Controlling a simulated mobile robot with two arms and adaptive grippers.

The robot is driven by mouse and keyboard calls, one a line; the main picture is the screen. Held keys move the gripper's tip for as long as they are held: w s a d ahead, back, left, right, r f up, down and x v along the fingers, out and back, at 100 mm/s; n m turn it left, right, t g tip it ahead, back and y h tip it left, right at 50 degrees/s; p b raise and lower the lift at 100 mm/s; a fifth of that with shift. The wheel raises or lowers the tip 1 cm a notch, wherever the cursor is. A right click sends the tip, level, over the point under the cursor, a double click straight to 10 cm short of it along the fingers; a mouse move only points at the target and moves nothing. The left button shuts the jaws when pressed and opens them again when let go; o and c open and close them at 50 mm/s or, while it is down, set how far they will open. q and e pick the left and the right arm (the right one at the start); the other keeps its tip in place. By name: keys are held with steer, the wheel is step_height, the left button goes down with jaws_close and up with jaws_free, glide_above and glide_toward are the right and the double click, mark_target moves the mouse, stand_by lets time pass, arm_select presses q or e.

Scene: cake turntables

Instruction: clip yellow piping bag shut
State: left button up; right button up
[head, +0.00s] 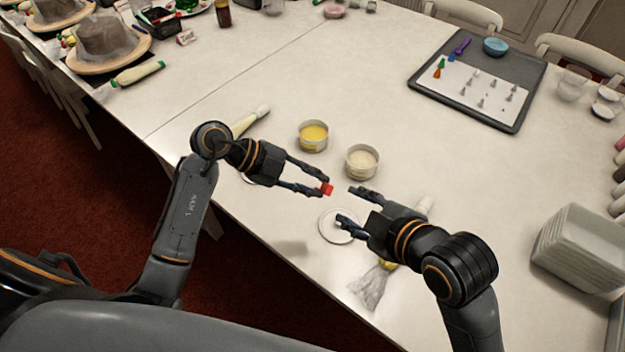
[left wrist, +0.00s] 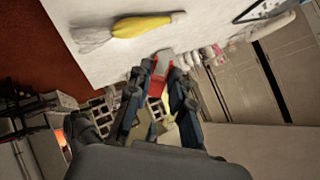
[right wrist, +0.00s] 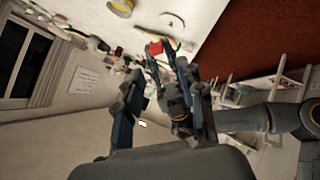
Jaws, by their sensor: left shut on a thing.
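My left gripper (head: 325,187) is shut on a small red clip (head: 328,189), held above the table. The clip also shows between the fingertips in the left wrist view (left wrist: 159,66) and beyond my right fingers in the right wrist view (right wrist: 156,47). My right gripper (head: 346,205) is open and empty, facing the clip with a gap between. The yellow piping bag (left wrist: 142,25) lies on the table, its clear crumpled end spread out. In the head view my right gripper and forearm hide most of it; its clear end (head: 371,290) shows below them.
A yellow tub (head: 313,135) and a cream tub (head: 361,161) stand behind the grippers. A white ring-like disc (head: 325,226) lies beneath. Another piping bag (head: 250,122) lies to the left. A dark tray (head: 428,88) and stacked pale trays (head: 578,250) are right. The back middle is clear.

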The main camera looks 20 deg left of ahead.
mark_target(329, 191)
steer(key=x, duration=0.8)
steer(key=shift+w+a, duration=0.2)
steer(key=shift+w, duration=0.25)
jaws_close()
arm_select(q)
steer(key=o, duration=0.8)
